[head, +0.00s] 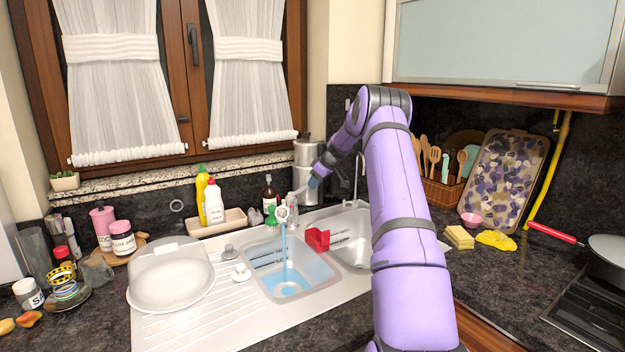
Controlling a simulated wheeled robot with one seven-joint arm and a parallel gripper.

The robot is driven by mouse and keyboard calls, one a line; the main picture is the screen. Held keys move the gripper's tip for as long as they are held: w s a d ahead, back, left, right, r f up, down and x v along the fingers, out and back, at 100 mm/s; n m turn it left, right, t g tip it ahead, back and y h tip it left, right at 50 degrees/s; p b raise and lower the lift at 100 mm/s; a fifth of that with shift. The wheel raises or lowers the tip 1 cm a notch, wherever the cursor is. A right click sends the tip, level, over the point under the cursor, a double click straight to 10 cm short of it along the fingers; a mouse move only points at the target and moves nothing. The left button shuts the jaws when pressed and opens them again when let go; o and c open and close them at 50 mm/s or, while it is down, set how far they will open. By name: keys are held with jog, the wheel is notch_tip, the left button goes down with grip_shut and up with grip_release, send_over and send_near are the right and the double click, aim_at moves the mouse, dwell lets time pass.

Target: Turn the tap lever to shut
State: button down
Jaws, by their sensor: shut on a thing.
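The tap (282,214) stands at the back of the sink, and a stream of blue water (285,262) runs from it into the left basin (262,256). My purple arm reaches over from the right. My gripper (298,192) is at the top right of the tap, shut on the tap lever (292,199). The lever is small here and mostly hidden by the gripper, so its exact angle cannot be told. Some water lies in the bottom of the basin.
A red holder (317,239) sits on the divider between the basins. A clear dish cover (171,278) stands on the drainboard. A yellow sponge (459,237) lies right of my arm.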

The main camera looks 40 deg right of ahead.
jog(key=shift+s+d+f+t+y, duration=0.15)
jog(key=shift+s+f+t, duration=0.2)
jog(key=shift+f+t, duration=0.4)
jog(key=shift+s+d+f+t+y, duration=0.1)
jog(key=shift+s+f+t+y, duration=0.1)
jog(key=shift+s+f+t, duration=0.45)
jog(key=shift+s+d+f+t+y, duration=0.15)
jog(key=shift+f+t, duration=0.35)
jog(key=shift+f, duration=0.5)
jog(key=c, duration=1)
grip_release()
jog(key=shift+w+f, duration=0.1)
jog(key=v, duration=1)
jog(key=shift+s+r, duration=0.2)
jog(key=shift+s, duration=0.1)
jog(key=shift+o, duration=0.4)
jog(key=shift+d, duration=0.15)
